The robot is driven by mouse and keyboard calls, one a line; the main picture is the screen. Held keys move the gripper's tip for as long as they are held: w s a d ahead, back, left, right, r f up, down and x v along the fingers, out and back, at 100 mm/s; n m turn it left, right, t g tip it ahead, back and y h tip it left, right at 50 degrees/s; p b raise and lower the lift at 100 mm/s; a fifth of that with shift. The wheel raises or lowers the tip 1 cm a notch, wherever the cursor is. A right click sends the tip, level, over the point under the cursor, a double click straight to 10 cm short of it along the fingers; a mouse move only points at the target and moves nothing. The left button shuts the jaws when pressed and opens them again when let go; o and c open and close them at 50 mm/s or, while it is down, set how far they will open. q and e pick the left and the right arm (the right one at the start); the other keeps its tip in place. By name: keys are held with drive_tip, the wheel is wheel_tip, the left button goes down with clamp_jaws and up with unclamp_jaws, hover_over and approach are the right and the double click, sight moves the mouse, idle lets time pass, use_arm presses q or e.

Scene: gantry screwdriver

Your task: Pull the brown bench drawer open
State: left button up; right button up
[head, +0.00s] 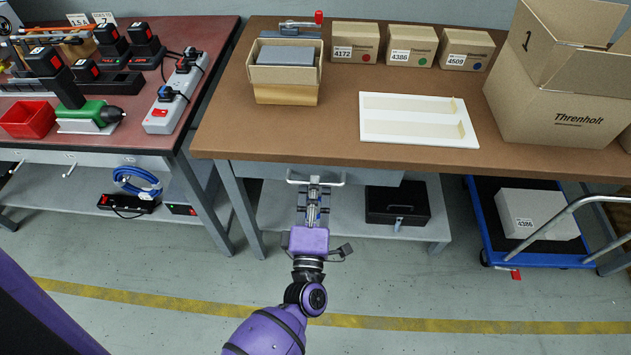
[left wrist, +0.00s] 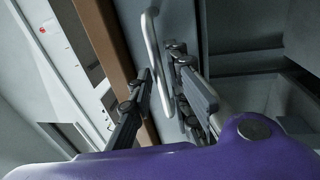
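The brown-topped bench (head: 330,105) has a grey drawer (head: 355,178) under its front edge. The drawer looks shut, its front set below the bench top. A silver bar handle (head: 296,180) sticks out from the drawer front; it also shows in the left wrist view (left wrist: 152,42). My left gripper (head: 314,186) is at the handle, pointing at the drawer front. In the left wrist view its two fingers (left wrist: 162,72) are apart, with the bar between them and a visible gap beside it. My right gripper is in neither view.
A shelf below the drawer bears a black box (head: 397,205). A blue cart (head: 485,225) stands at the right, and a red-topped bench (head: 120,125) at the left. Cartons and a white tray (head: 376,130) lie on the bench top. The floor in front is clear.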

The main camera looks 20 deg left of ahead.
use_arm(q)
drive_tip(key=shift+x, duration=0.85)
clamp_jaws()
drive_tip(key=shift+s, duration=0.1)
